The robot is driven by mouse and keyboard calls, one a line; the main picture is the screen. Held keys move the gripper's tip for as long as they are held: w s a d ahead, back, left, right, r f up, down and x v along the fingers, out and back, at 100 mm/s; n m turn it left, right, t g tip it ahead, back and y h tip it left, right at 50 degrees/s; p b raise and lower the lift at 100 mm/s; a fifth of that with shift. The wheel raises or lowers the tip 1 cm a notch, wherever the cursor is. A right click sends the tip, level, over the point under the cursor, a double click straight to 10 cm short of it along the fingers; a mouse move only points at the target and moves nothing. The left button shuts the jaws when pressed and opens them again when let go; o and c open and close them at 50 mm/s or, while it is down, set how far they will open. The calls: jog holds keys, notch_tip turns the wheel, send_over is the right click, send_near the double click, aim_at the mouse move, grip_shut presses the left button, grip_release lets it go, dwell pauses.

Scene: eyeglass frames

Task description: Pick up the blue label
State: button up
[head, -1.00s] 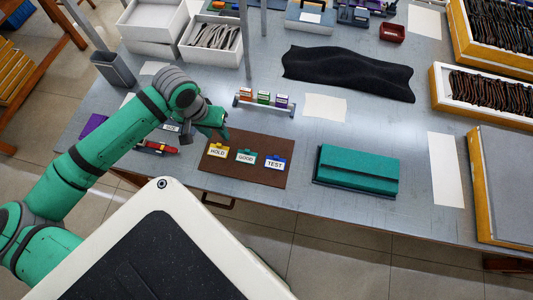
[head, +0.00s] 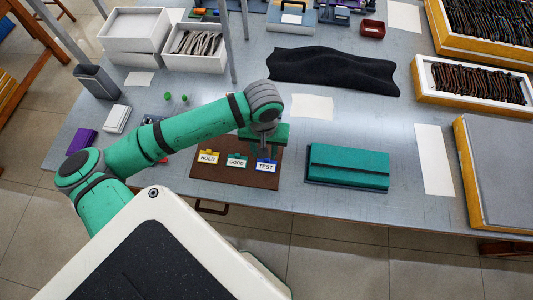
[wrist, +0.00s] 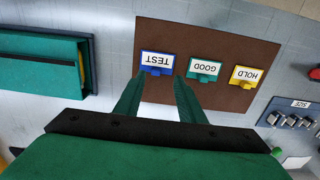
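The blue label (head: 266,166), marked TEST, stands at the right end of a row on a brown mat (head: 225,181). The green GOOD label (head: 236,160) and the yellow HOLD label (head: 208,157) stand to its left. In the wrist view the blue label (wrist: 157,63) appears upside down at the left of the row. My gripper (wrist: 160,85) is open there, its two green fingers apart and empty, with the blue label just beyond the fingertips. In the head view my gripper is over the mat's right part, and its fingers are partly hidden by the arm.
A teal case (head: 347,166) lies close right of the mat. White paper sheets (head: 312,106) lie flat behind. A black cloth (head: 335,71) lies farther back. My arm hides the small coloured stand. A white box (head: 116,119) and purple block (head: 82,140) are at left.

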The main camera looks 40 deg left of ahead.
aim_at(267, 160)
jog(key=shift+w+d+f, duration=0.15)
jog(key=shift+f, duration=1.25)
jog(key=shift+w+d+f, duration=0.1)
jog(key=shift+d+f, duration=0.05)
jog(key=shift+f, duration=1.2)
grip_shut()
